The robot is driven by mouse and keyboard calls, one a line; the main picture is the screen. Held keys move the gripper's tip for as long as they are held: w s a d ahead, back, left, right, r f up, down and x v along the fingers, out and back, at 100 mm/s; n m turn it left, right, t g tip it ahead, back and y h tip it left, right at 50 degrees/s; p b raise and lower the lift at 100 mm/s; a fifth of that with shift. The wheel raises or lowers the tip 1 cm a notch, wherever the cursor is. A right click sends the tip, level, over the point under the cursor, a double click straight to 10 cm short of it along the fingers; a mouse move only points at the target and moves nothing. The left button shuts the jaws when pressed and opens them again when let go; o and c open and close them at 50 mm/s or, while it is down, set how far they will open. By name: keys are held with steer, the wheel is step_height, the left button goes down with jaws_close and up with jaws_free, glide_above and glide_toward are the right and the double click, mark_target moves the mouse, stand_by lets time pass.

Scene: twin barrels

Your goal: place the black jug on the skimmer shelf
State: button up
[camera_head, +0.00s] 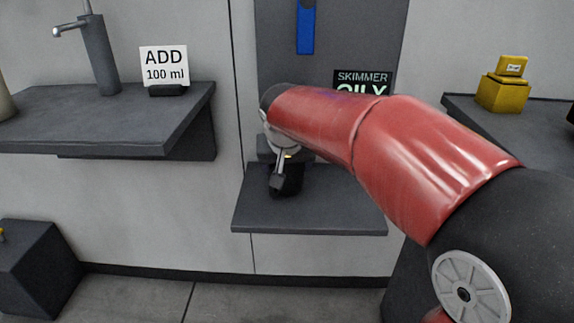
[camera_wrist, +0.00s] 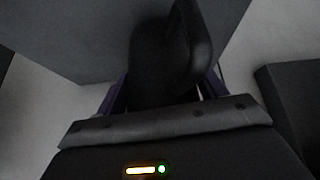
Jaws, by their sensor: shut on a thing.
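The black jug (camera_head: 287,179) shows below the end of my red arm in the head view, over the skimmer shelf. In the wrist view the jug (camera_wrist: 165,60) is a dark rounded shape between the fingers. My gripper (camera_head: 281,176) is shut on it; it also shows at the bottom of the wrist view (camera_wrist: 165,95). The skimmer shelf (camera_head: 310,215) is a dark grey slab on the wall. I cannot tell whether the jug touches the shelf. My arm hides part of the SKIMMER OILY sign (camera_head: 364,80) behind it.
A left shelf (camera_head: 90,120) holds a grey tap (camera_head: 98,50) and an ADD 100 ml card (camera_head: 164,67). A yellow block (camera_head: 502,92) stands on a dark surface at right. A dark box (camera_head: 38,268) is at lower left. The skimmer shelf's front looks clear.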

steer(key=shift+f, duration=0.1)
steer(key=shift+f, duration=0.15)
steer(key=o, duration=1.1)
steer(key=shift+o, duration=0.2)
